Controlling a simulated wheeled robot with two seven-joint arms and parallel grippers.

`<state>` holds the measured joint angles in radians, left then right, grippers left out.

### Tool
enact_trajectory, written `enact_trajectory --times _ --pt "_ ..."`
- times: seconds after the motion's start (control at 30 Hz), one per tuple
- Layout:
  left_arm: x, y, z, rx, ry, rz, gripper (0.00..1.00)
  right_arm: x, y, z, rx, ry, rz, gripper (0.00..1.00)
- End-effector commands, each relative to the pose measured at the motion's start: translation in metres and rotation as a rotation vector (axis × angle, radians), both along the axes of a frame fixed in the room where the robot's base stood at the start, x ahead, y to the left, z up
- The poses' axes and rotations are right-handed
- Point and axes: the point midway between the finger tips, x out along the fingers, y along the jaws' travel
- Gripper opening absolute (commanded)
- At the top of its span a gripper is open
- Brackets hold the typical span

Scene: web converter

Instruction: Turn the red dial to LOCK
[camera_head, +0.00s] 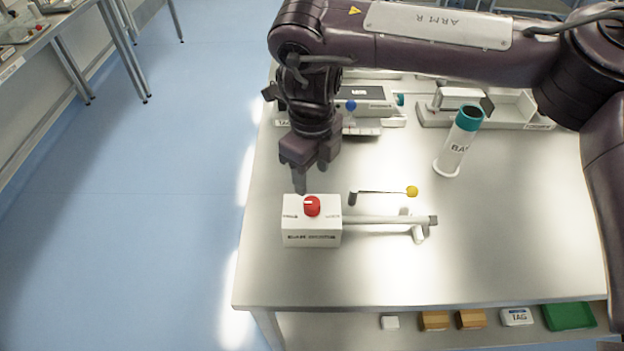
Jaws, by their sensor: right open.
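The red dial (312,206) sits on top of a small white box (311,233) near the left edge of the table. Faint labels flank the dial on the box top; they are too small to read. My right gripper (307,185) hangs from above just behind the dial, fingers pointing down. It is open and empty, and its fingertips look apart from the dial, though the exact gap is hard to tell. My left gripper is not in view.
A white bar (385,219) runs right from the box, and a thin crank with a yellow knob (412,191) lies behind it. A white tube with teal cap (458,142) stands right. Devices line the table's back. The front of the metal table (400,275) is clear.

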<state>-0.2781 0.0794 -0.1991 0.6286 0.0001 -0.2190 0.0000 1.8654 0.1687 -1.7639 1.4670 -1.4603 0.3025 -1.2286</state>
Motion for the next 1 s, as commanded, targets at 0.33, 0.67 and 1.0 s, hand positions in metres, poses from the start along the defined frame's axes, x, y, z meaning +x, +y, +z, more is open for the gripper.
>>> enact_trajectory --times 0.33,0.67,1.0 --pt "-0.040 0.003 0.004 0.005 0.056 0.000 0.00 -0.002 0.000 -0.052 0.000 0.006 -0.003 0.52" --pt "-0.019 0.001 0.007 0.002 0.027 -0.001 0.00 -0.001 0.000 -0.075 0.001 0.001 -0.001 0.52" --pt "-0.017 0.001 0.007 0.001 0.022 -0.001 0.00 -0.001 0.000 -0.075 0.000 0.000 0.000 0.34"
